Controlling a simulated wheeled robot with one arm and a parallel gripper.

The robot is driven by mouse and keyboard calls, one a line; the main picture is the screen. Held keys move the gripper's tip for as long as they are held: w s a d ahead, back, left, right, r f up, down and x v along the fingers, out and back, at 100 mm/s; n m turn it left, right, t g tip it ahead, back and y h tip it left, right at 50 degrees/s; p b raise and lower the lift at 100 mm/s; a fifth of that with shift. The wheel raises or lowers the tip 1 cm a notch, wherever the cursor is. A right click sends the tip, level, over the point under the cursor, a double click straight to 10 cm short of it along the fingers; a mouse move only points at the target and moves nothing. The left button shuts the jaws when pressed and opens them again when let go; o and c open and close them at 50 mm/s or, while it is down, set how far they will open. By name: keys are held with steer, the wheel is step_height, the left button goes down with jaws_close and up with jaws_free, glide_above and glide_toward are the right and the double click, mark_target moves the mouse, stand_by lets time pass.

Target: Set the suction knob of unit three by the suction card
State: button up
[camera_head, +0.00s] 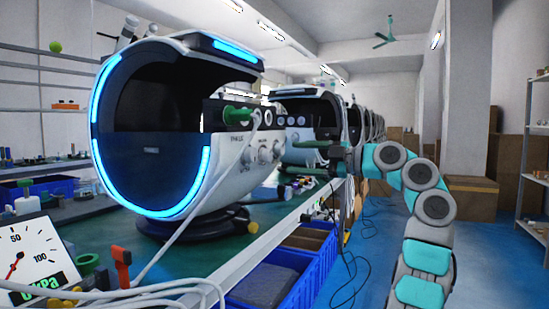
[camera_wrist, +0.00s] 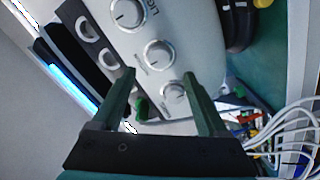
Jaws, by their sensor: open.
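In the wrist view, a white machine panel carries a large silver knob (camera_wrist: 127,14) beside lettering starting "LIG", a middle knob (camera_wrist: 160,54) and a lower knob (camera_wrist: 173,92). The smaller labels are too blurred to tell which is suction. My gripper (camera_wrist: 160,75) is open; its green fingers stand either side of the two lower knobs, with nothing held. In the head view my gripper (camera_head: 331,158) is small, by the machines behind the nearest one. A white dial card (camera_head: 34,258) at lower left shows 50, 100, kPa and a red needle pointing down-left.
The nearest white machine (camera_head: 215,140), ringed in blue light, stands on the green bench (camera_head: 150,265). More machines (camera_head: 310,108) recede behind it. Blue bins (camera_head: 268,282) line the bench edge. White cables (camera_wrist: 285,125) lie at right in the wrist view.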

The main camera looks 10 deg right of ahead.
mark_target(271, 156)
steer(key=p+x, duration=0.1)
steer(key=x, duration=0.6)
jaws_close()
stand_by(0.6)
